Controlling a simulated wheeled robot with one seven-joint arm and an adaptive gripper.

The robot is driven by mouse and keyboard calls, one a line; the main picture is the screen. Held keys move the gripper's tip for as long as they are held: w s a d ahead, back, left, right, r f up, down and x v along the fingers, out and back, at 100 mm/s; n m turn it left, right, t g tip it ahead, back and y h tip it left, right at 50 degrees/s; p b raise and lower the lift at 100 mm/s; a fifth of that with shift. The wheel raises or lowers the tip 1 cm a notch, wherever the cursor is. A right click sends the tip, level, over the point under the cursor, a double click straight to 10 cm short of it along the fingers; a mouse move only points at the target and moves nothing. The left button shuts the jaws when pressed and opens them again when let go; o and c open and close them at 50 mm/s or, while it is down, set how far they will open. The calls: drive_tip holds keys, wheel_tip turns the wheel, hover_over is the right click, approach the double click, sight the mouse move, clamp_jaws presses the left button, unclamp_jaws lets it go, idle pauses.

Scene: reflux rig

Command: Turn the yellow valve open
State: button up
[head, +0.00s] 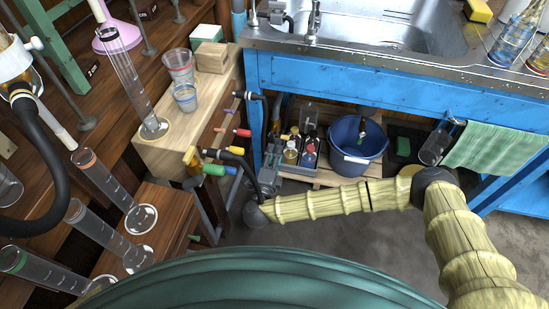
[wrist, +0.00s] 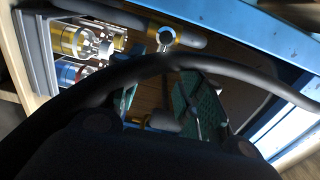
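The yellow valve seems to be the small yellow-ended fitting (head: 236,150) among coloured fittings beside the wooden bench in the head view; its handle angle is too small to tell. My gripper (head: 264,184) is below and to the right of these fittings, apart from them as far as I can see.
Red (head: 243,132) and green (head: 214,169) fittings sit close by. A black hose runs across the wrist view. A blue bucket (head: 357,145) and several bottles stand under the blue sink table (head: 330,82). Glass cylinders and cups stand at left. The floor (head: 330,235) is clear.

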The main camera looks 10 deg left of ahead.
sight(280, 137)
drive_tip(key=shift+w+f+b, duration=0.15)
drive_tip(key=shift+w+b, duration=2.1)
drive_tip(key=shift+w, duration=2)
clamp_jaws()
drive_tip(key=shift+w+a+f+m+b, duration=0.1)
drive_tip(key=shift+w+a+m+b, duration=0.1)
drive_tip(key=shift+m+b, duration=0.85)
drive_tip(key=shift+w+b, duration=0.1)
drive_tip(key=shift+b, duration=0.85)
